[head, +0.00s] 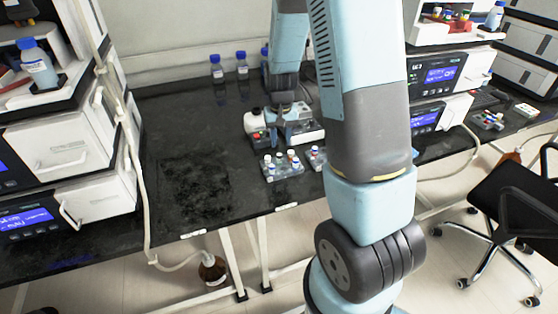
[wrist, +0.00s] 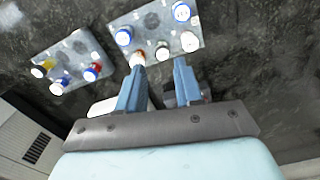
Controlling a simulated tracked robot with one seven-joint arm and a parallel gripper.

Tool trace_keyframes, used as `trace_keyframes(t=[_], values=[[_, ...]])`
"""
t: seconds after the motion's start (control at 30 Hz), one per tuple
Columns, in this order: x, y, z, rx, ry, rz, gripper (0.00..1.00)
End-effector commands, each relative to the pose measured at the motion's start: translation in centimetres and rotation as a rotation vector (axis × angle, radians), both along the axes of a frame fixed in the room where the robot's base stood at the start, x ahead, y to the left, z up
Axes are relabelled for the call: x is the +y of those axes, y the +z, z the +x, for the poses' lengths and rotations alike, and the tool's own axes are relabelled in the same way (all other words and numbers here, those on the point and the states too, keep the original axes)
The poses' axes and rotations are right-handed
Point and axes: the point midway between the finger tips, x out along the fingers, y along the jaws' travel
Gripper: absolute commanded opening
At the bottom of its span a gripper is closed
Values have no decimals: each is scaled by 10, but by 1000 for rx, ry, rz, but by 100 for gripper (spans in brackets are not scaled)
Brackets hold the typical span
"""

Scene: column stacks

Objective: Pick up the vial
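Two clear racks of small vials stand on the black bench. In the wrist view one rack (wrist: 153,18) lies just beyond my fingertips, with white- and blue-capped vials. A vial (wrist: 137,58) with a white top and a reddish band shows right at my left fingertip; I cannot tell if they touch. The other rack (wrist: 78,44) is to the left, with yellow-, red-, blue- and white-topped vials. My gripper (wrist: 160,64) is open, with nothing seen between its fingers. In the head view my gripper (head: 285,138) points down behind the racks (head: 284,172) (head: 317,165).
A white bench device (head: 257,124) stands close by my gripper. Several blue-capped bottles (head: 242,66) stand at the back wall. White instruments (head: 75,150) flank the bench on the left, and others (head: 440,75) on the right. The bench's left middle is clear.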

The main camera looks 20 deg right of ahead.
Motion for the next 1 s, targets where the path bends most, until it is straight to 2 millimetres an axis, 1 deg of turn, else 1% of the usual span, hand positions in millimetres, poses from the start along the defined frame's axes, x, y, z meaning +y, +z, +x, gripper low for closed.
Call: trace_keyframes(t=[0.03, 0.27, 0.5, 0.63, 0.77, 1.0], values=[[0, -4, 0, 2, 0, 0, 35], [0, -15, 0, 1, 1, -1, 35], [3, -44, 3, 2, -1, -1, 35], [3, -56, 3, 1, 1, 0, 35], [3, -61, 3, 0, 1, 0, 35], [3, -62, 3, -1, 1, 0, 34]])
